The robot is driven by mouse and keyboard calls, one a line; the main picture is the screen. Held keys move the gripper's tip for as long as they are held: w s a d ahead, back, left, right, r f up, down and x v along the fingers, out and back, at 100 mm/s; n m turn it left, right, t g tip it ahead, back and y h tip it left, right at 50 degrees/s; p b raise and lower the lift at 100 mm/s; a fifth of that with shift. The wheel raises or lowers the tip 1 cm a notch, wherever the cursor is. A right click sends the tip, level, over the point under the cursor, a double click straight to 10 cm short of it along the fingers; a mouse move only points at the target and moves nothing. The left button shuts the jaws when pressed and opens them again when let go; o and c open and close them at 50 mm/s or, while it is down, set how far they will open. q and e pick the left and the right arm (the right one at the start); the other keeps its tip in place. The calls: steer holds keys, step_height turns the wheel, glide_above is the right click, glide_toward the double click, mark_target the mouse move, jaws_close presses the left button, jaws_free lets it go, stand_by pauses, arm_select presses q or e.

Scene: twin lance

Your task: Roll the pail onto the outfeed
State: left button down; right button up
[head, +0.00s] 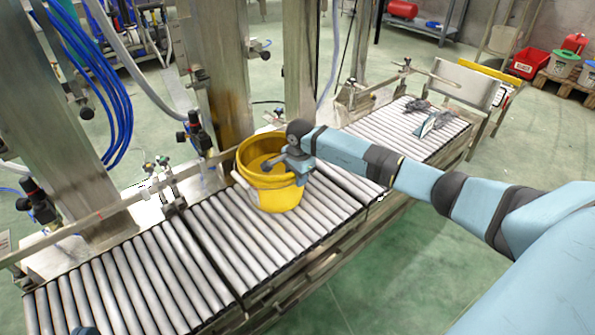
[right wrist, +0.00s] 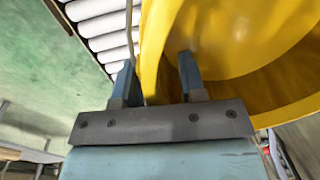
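The yellow pail (head: 272,190) stands upright on the middle part of the roller conveyor (head: 245,245), close to its back rail. It looks empty, and its near side is partly behind my gripper. My right gripper (head: 283,163) is at the pail's near rim. In the right wrist view one finger is outside the yellow wall (right wrist: 150,50) and one is inside, with a gap between them, so the gripper (right wrist: 157,80) looks open astride the rim. Only a small blue piece at the bottom left edge of the head view may be my left gripper (head: 85,330); its fingers are hidden. No label shows which section is the outfeed.
Bare rollers (head: 120,285) run to the left of the pail. Further right, another roller section (head: 395,130) carries a dark and blue object (head: 430,122). A guide rail and steel posts (head: 215,70) stand behind the conveyor. Green floor (head: 400,270) lies in front.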

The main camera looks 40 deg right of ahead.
steer(key=shift+f, duration=0.15)
steer(key=shift+c, duration=0.2)
jaws_close()
stand_by(1.2)
